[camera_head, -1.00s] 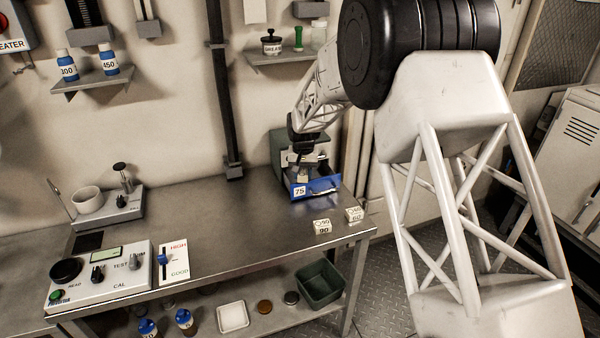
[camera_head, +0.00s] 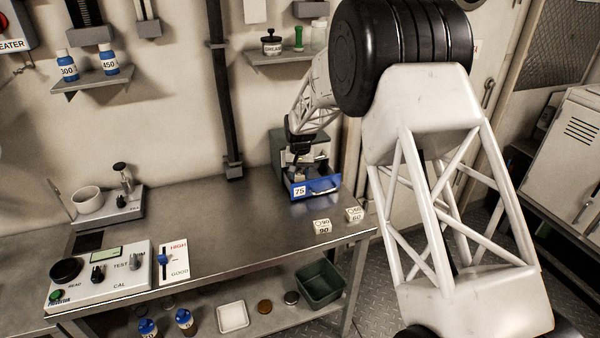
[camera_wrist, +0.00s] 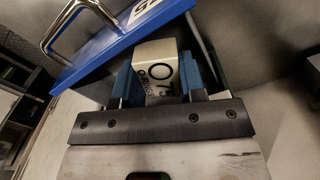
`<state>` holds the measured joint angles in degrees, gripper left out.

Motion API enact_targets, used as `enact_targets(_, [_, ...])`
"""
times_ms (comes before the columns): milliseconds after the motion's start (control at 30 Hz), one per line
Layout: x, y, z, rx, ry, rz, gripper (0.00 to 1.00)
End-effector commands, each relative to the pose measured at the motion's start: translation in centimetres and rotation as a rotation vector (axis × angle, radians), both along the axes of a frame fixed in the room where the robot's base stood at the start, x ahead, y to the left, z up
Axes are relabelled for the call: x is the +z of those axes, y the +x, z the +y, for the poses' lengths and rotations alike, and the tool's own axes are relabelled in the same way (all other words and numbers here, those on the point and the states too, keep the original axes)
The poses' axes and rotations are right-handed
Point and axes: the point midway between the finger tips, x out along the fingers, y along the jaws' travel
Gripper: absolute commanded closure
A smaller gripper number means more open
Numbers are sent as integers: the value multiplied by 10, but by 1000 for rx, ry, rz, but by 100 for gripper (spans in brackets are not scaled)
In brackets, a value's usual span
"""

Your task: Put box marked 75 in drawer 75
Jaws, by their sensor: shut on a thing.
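Drawer 75 has a blue front (camera_head: 322,186) with a white 75 label and a metal handle, and it is pulled open from a green cabinet (camera_head: 277,150) at the back right of the bench. The blue front also shows at the top of the wrist view (camera_wrist: 95,45). My gripper (camera_head: 304,172) is at the open drawer, behind its front. In the wrist view, its blue fingers (camera_wrist: 158,88) are shut on a pale box marked 75 (camera_wrist: 157,52). The box is over or within the drawer. I cannot tell whether it touches the drawer floor.
Two pale boxes, one marked 90 (camera_head: 321,227) and one marked 60 (camera_head: 354,214), stand on the bench (camera_head: 225,228) in front of the drawer. A test unit (camera_head: 100,280) stands at the left. The middle of the bench is clear.

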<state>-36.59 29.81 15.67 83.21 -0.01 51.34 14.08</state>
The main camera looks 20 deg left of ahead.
Motion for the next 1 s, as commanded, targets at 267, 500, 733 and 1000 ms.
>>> enact_targets(267, [-7, 0, 0, 0, 0, 1, 89])
enact_targets(500, [-13, -1, -1, 0, -3, 4, 89])
enact_targets(733, [-17, -2, -1, 0, -5, 8, 37])
enact_targets(1000, [-20, -3, -2, 0, -8, 12, 37])
